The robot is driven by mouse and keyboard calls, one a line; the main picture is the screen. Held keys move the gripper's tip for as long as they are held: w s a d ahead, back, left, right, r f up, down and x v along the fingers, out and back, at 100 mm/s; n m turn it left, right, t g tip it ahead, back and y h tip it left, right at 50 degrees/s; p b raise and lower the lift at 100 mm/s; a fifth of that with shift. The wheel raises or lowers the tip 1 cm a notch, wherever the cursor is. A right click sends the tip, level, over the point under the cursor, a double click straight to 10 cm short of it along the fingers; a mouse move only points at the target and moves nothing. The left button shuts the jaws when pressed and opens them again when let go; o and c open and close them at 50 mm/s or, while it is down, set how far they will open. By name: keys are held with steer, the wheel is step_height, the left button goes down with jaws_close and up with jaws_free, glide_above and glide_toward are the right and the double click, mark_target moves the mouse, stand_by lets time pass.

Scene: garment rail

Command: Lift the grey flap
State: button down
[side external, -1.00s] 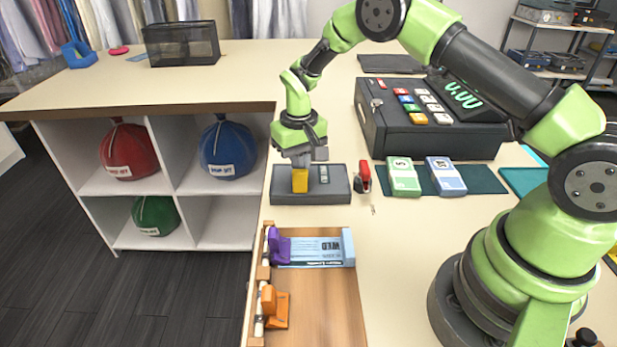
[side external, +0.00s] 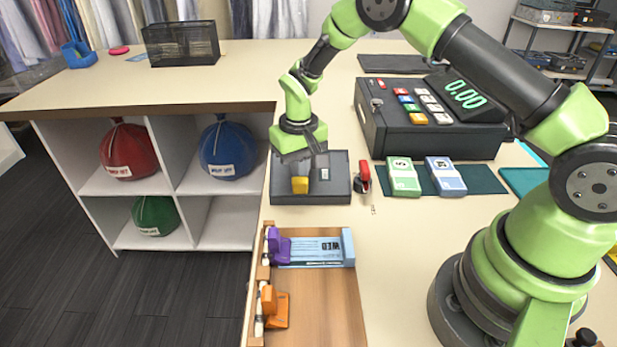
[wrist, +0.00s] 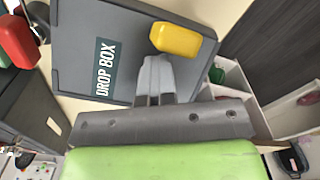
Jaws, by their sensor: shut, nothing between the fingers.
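The grey flap (side external: 335,187) is the flat top of a drop box on the counter, with a yellow knob (side external: 300,186) on it and a small label at its right. It looks lying flat. In the wrist view, the flap (wrist: 125,25) carries a "DROP BOX" label (wrist: 105,67), and the yellow knob (wrist: 175,40) is near its edge. My gripper (side external: 300,170) is low over the flap, right by the knob. In the wrist view, its fingers (wrist: 155,65) are shut and empty, beside the knob; I cannot tell whether they touch it.
A red stapler-like item (side external: 364,178) stands just right of the box. A cash register (side external: 430,118) stands behind, with green (side external: 403,176) and blue (side external: 445,175) devices on a mat. A wooden tray (side external: 320,310) lies in front. Left of the box are cubbies with bags.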

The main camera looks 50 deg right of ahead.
steer(key=shift+s+a+f, duration=0.15)
steer(key=shift+s+a, duration=0.75)
steer(key=shift+s, duration=0.1)
steer(key=shift+s+a+f, duration=0.1)
steer(key=shift+s+a, duration=0.8)
steer(key=shift+s, duration=0.05)
step_height(320, 180, up, 9)
steer(key=shift+s+a+r, duration=0.15)
steer(key=shift+s+a, duration=0.05)
steer(key=shift+a, duration=0.1)
stand_by(0.6)
